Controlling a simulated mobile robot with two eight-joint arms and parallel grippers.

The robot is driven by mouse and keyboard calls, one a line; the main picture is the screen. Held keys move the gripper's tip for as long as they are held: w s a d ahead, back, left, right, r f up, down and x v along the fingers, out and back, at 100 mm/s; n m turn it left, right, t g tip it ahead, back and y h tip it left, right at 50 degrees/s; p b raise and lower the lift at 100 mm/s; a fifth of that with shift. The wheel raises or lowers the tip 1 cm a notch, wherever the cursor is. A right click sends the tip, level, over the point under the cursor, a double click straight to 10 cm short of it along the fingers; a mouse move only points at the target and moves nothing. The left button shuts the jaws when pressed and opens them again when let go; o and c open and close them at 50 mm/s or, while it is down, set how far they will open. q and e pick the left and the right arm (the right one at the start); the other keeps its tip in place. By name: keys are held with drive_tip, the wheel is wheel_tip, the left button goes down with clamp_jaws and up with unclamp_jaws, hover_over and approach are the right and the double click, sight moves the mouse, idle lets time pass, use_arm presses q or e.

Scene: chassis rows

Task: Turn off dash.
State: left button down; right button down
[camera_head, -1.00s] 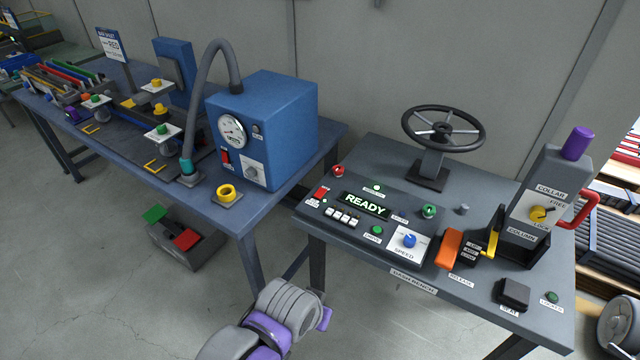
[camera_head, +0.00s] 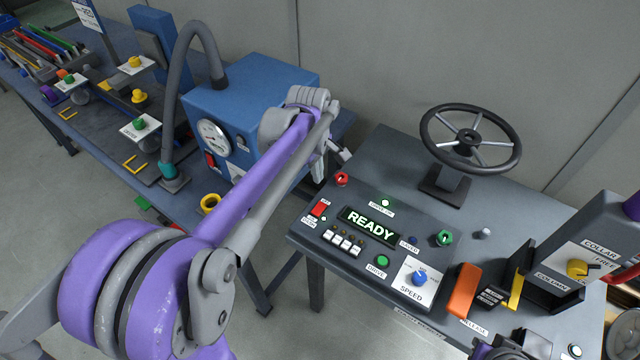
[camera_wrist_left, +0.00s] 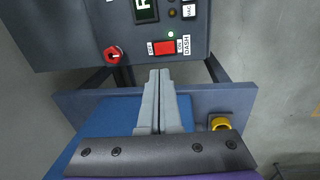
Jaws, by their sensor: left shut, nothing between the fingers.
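The dash switch is a red rocker (camera_head: 319,209) at the left end of the dash bench panel. It also shows in the left wrist view (camera_wrist_left: 164,47), between OFF and ON DASH labels, with a small lit green lamp beside it. The display (camera_head: 370,224) is lit and reads READY. My left gripper (camera_head: 320,173) is above the gap between the blue box and the dash bench, near the panel's left end. Its fingers (camera_wrist_left: 159,73) are shut and empty, pointing toward the switch in the wrist view and apart from it in the picture.
A red knob (camera_head: 341,179) sits near the switch, with white buttons (camera_head: 343,242) and a green drive button (camera_head: 383,261) nearby. The steering wheel (camera_head: 470,137) stands behind. The blue box (camera_head: 255,85) and yellow ring (camera_head: 210,203) are on the left table.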

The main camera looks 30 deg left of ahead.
sight(321, 205)
use_arm(q)
drive_tip(key=shift+w+a+n, duration=0.2)
drive_tip(key=shift+a+n, duration=0.05)
drive_tip(key=shift+n, duration=0.05)
drive_tip(key=shift+s+r, duration=0.1)
drive_tip(key=f, duration=0.4)
drive_tip(key=w+f, duration=0.1)
drive_tip(key=f, duration=0.4)
drive_tip(key=w+f, duration=0.1)
drive_tip(key=f, duration=0.4)
drive_tip(key=shift+d, duration=0.1)
